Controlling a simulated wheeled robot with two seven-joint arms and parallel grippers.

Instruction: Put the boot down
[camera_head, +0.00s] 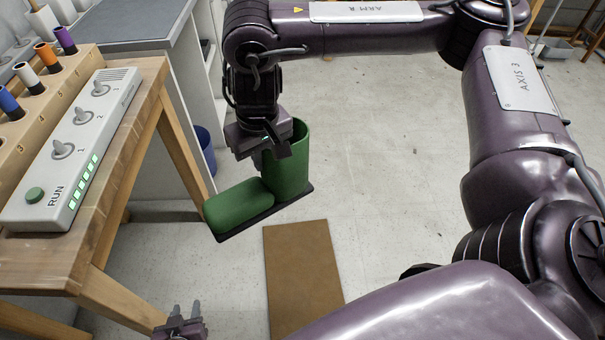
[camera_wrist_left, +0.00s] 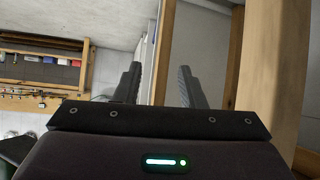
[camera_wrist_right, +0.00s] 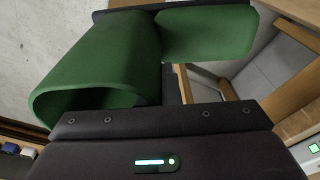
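The green boot (camera_head: 291,160) is sole down, its foot pointing to the lower left and its shaft opening up. My right gripper (camera_head: 277,148) is at the boot's shaft and appears closed on its wall; the boot hides part of the fingers. In the right wrist view the boot (camera_wrist_right: 110,60) fills the upper left, in front of the fingers. The boot appears to hang above the floor. My left gripper (camera_head: 186,312) is low at the bottom edge, fingers apart and empty, also in the left wrist view (camera_wrist_left: 160,85).
A brown mat (camera_head: 303,280) lies on the floor, below and right of the boot in the head view. A wooden workbench (camera_head: 115,215) with a switch panel (camera_head: 70,150) stands at left. A blue bin (camera_head: 206,150) is behind the boot. Open floor lies to the right.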

